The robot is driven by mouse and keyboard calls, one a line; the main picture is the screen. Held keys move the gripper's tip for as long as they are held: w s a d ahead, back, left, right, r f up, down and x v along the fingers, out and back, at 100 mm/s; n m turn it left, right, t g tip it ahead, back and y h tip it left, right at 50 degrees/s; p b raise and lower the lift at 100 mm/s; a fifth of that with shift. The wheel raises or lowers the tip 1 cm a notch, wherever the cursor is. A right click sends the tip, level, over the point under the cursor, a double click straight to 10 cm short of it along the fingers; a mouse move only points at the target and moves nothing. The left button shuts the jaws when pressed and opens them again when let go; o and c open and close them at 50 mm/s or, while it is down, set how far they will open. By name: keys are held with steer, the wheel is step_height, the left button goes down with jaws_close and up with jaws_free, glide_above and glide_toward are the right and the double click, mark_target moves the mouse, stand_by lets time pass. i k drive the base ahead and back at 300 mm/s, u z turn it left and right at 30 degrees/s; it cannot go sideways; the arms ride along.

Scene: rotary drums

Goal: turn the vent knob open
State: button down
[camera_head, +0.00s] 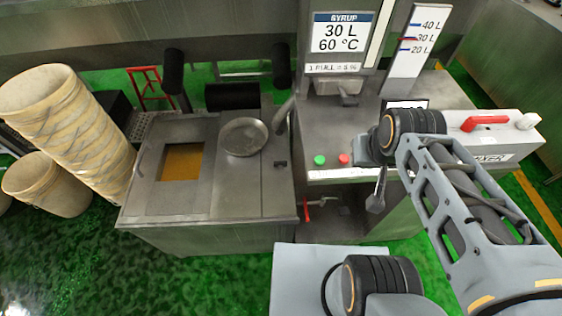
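A white knob (527,121) stands on the right end of a light grey panel box (520,138), beside a red lever handle (485,123). I cannot tell whether this white knob is the vent knob, and no vent label is readable. My arm (470,215) rises from the lower right, and its black-ringed joint covers the left part of the panel box. My gripper cannot be made out; the forearm beyond the joint is hidden. The white knob and red handle are uncovered, to the right of the joint.
A syrup dispenser (340,42) with a level gauge (412,45) stands behind. Green (320,160) and red (343,159) buttons and a dark lever (376,200) are near my arm. A steel cabinet (210,215) and buckets (70,115) are left. Green floor is open in front.

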mark_target(280, 164)
steer(key=z, duration=0.5)
steer(key=k, duration=1.05)
steer(key=u, duration=0.8)
steer(key=i, duration=1.3)
steer(key=z, duration=0.1)
